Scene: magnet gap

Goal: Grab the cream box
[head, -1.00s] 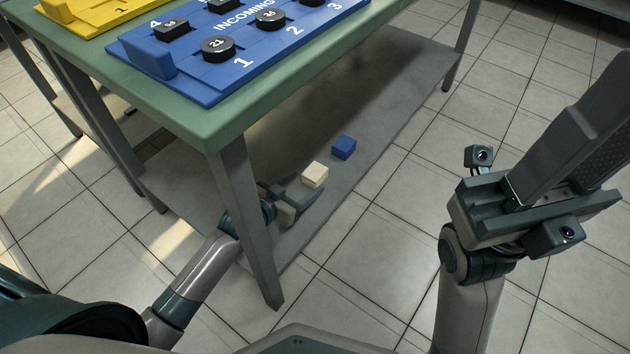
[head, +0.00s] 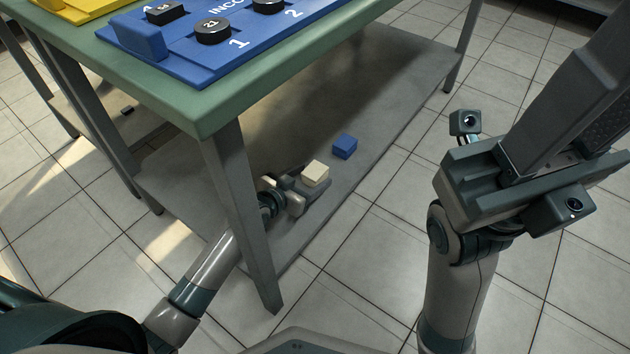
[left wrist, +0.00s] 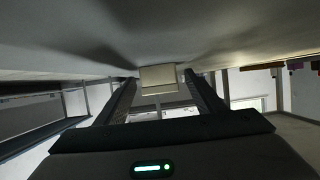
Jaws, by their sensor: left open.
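The cream box (head: 316,173) sits on the grey lower shelf under the green table. My left gripper (head: 306,184) reaches in past the near table leg, low over the shelf, and is open right at the near side of the box. In the left wrist view the cream box (left wrist: 158,78) shows at the far end of the gap between the two fingers. I cannot tell whether either finger touches it. My right gripper (head: 570,120) is held up at the right, empty as far as I see; its fingertips are cut off by the frame edge.
A blue box (head: 344,147) sits on the shelf just beyond the cream one. The near table leg (head: 243,210) stands close beside my left forearm. The table top holds a blue board (head: 180,62) with black pucks. Tiled floor lies free to the right.

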